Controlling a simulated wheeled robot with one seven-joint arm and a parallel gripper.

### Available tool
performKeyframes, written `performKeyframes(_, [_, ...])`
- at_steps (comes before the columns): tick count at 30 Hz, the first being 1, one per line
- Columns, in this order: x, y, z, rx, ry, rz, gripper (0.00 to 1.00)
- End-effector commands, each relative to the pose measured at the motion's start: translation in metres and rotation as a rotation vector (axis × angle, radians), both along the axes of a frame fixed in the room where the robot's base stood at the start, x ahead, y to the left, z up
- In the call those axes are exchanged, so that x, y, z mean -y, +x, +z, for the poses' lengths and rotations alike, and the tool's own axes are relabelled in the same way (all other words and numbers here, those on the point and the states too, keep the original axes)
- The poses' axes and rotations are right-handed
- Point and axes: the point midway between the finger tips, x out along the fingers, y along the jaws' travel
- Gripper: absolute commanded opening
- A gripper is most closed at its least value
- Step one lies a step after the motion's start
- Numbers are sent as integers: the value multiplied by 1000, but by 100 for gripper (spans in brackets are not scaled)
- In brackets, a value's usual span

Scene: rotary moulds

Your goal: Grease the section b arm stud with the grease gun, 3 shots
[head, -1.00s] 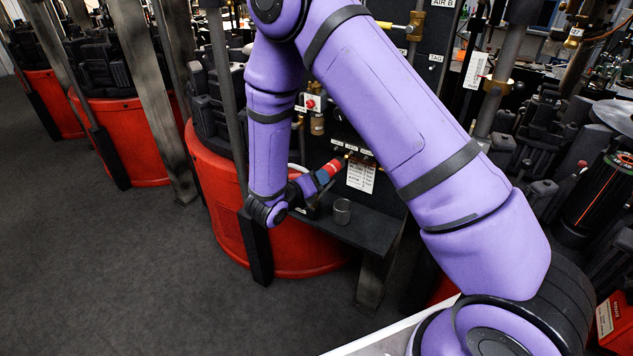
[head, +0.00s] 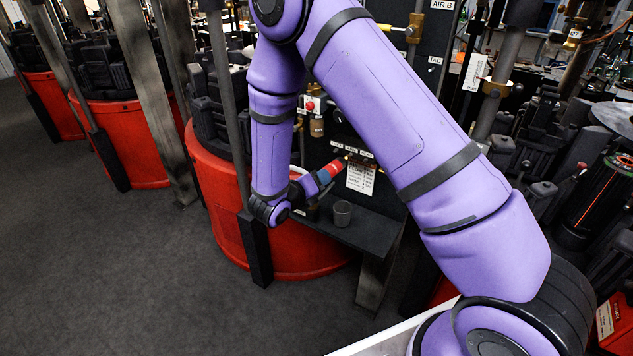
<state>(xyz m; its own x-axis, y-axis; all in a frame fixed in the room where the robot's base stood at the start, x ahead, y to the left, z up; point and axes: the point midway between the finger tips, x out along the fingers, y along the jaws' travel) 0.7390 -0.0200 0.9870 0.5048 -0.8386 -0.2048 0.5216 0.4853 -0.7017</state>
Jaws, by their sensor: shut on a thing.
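My gripper (head: 318,180) is at the end of my purple arm, in front of the dark machine panel above a small shelf. It is shut on the grease gun (head: 331,169), of which a red part shows just beyond the fingers, close to a brass fitting (head: 351,157) on the panel. I cannot tell whether the gun touches that fitting. The section b arm stud cannot be told apart from the other fittings at this size. My wrist and forearm hide part of the panel and the gun's rear.
A grey cup (head: 342,213) stands on the dark shelf (head: 372,232) below the gripper. A white label sheet (head: 361,177) hangs on the panel. Red round mould bases (head: 290,258) and upright steel posts (head: 160,100) stand at left. The grey floor (head: 120,270) is clear.

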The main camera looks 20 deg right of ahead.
Motion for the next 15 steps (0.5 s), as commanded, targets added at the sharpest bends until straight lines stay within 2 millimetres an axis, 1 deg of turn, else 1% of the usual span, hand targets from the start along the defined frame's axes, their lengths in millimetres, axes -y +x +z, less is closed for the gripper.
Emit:
performKeyframes(4, [3,2,1,3,-2,-2,15])
performKeyframes(15, [-1,-1,1,3,-2,-1,15])
